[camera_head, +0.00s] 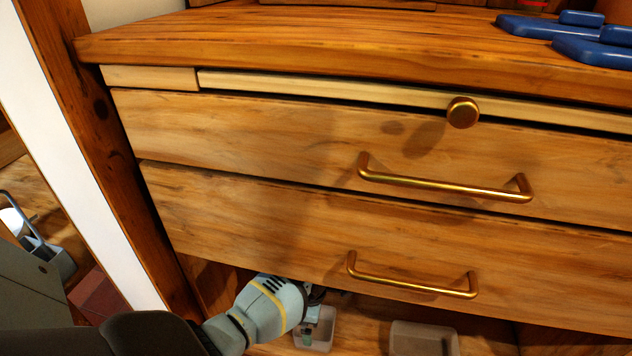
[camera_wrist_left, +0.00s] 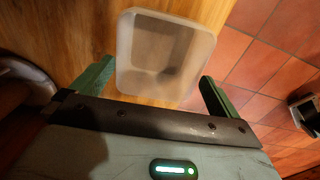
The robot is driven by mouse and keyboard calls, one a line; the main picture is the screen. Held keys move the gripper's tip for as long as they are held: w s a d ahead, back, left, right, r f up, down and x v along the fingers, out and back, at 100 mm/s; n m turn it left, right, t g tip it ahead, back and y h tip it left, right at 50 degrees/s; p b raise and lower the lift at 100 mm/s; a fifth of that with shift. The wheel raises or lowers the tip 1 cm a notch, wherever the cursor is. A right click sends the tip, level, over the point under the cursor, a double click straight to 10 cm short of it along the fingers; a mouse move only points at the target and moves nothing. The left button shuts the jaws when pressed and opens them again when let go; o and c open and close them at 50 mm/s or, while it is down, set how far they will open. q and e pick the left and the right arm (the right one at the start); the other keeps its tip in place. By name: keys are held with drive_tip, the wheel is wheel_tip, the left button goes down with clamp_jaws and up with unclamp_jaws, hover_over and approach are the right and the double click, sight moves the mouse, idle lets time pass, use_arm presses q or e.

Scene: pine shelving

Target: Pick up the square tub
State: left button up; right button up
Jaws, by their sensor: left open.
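A translucent, roughly square tub (camera_head: 327,324) stands on the low shelf board under the drawers, partly covered by my left gripper. In the left wrist view the open-topped tub (camera_wrist_left: 165,22) sits between the two green fingers. My left gripper (camera_wrist_left: 156,72) is open, with one finger at each side of the tub; I cannot tell whether they touch it. In the head view the left gripper (camera_head: 312,318) reaches in under the lower drawer, its fingers partly hidden by the wrist. My right gripper is not in view.
A second greyish tub (camera_head: 423,340) stands to the right on the same shelf. The lower drawer front (camera_head: 300,235) with its brass handle (camera_head: 412,285) overhangs the shelf. A wooden upright (camera_head: 110,140) stands at left. Red floor tiles (camera_wrist_left: 262,70) show beyond the shelf edge.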

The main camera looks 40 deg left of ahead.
use_arm(q)
drive_tip(key=shift+f, duration=0.45)
drive_tip(key=shift+f+b, duration=0.25)
drive_tip(key=shift+b, duration=0.05)
wheel_tip(320, 180, down, 5)
drive_tip(key=b, duration=0.3)
drive_tip(key=shift+w+r, duration=0.1)
drive_tip(key=shift+r, duration=0.1)
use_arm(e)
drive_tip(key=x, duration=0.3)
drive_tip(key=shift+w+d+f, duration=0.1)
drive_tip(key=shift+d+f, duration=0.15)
use_arm(q)
drive_tip(key=shift+c, duration=0.4)
drive_tip(key=c, duration=0.5)
drive_tip(key=shift+c, duration=0.2)
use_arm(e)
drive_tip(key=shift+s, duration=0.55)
